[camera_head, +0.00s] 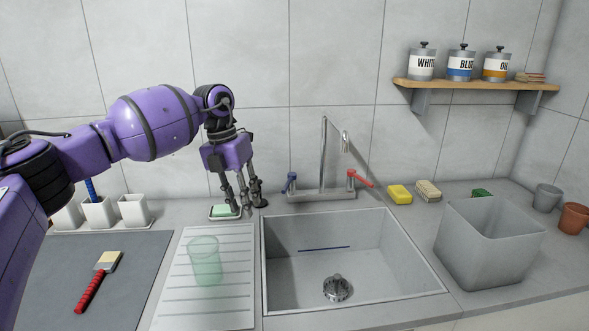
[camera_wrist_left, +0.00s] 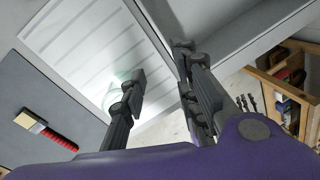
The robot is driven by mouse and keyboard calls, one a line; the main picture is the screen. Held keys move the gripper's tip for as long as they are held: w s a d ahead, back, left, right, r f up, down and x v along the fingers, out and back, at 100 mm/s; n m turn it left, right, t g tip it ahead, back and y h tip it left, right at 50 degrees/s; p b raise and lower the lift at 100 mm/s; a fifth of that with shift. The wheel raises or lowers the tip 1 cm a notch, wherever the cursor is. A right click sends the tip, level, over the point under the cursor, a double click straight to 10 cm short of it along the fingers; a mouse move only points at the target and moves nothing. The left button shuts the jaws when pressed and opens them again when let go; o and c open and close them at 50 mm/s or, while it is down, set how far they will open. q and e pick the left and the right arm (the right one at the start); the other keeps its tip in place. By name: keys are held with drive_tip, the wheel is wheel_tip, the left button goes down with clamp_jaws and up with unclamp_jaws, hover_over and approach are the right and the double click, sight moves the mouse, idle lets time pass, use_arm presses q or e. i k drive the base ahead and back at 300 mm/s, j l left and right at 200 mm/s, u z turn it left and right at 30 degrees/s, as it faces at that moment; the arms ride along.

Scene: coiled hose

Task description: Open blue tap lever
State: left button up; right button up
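The blue tap lever (camera_head: 290,182) is on the left side of the metal tap (camera_head: 323,160) behind the sink. It looks short and steeply angled in the head view. The red lever (camera_head: 360,179) on the right side slants out to the right. My left gripper (camera_head: 245,206) points down to the left of the blue lever, apart from it, beside the green soap (camera_head: 222,211) on its dish. Its fingers are spread with nothing between them, as the left wrist view (camera_wrist_left: 158,68) also shows. The blue lever does not show in the wrist view. My right gripper is not in view.
The sink basin (camera_head: 320,262) has a dark blue stick and a drain strainer in it. A green translucent glass (camera_head: 205,262) stands on the drainboard (camera_head: 180,300). A yellow sponge (camera_head: 399,194), a brush and a grey bin (camera_head: 490,245) are to the right. White cups stand at left.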

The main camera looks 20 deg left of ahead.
sight(291, 175)
drive_tip(key=i, duration=0.9)
